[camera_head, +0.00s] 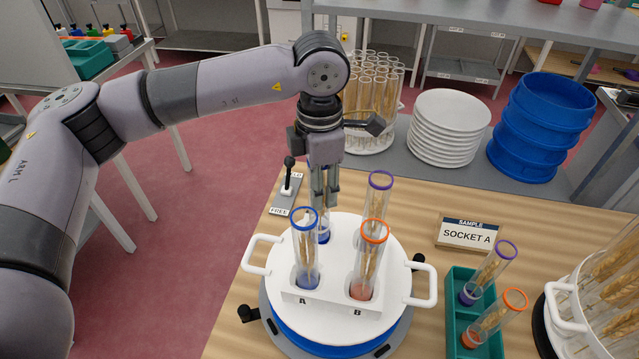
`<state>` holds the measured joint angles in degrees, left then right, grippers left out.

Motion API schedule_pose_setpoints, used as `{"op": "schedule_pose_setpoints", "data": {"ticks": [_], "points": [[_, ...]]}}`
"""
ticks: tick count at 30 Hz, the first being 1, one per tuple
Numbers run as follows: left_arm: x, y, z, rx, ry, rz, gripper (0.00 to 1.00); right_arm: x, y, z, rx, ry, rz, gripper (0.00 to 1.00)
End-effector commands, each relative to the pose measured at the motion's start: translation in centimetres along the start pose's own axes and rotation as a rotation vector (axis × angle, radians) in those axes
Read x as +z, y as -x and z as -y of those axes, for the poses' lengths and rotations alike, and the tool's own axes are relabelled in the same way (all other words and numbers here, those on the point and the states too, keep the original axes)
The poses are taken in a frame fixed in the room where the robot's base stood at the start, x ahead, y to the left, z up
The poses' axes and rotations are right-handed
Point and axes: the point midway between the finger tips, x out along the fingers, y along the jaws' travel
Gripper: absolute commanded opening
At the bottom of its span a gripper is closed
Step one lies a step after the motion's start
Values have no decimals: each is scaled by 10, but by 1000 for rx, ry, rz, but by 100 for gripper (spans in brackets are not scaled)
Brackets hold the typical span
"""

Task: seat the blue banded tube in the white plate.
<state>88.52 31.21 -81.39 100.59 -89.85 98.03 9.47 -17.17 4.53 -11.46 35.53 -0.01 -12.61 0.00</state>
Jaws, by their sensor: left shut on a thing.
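The round white plate (283,238) has two side handles, sits on a blue base and has front sockets marked A and B. My left gripper (324,203) is above the back of the plate, shut on a tube with a blue bottom (324,236). That tube is upright; its upper part is hidden by the gripper, and I cannot tell whether it is fully down in the plate. Another tube with a blue rim (305,250) stands in socket A. An orange-rimmed tube (367,265) stands in socket B, with a purple-rimmed tube (378,200) behind it. My right gripper is not in view.
A lever (289,180) on a small labelled panel stands left of the plate. A sign (467,233) reads "SAMPLE SOCKET A". A green rack (459,330) holds purple- and orange-rimmed tubes at the right. White plates (447,125) and blue rings (540,125) are stacked behind.

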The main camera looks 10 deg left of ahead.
Motion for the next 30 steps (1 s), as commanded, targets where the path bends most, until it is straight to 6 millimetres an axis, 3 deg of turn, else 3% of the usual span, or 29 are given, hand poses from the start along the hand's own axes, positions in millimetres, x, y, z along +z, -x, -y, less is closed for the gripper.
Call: {"op": "schedule_pose_setpoints", "data": {"ticks": [20, 21, 30], "points": [[0, -22, 0, 0, 0, 0, 0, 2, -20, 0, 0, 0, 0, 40], [0, -21, 0, 0, 0, 0, 33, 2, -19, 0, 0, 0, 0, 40], [0, -20, 0, 0, 0, 0, 53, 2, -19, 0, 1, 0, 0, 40]]}}
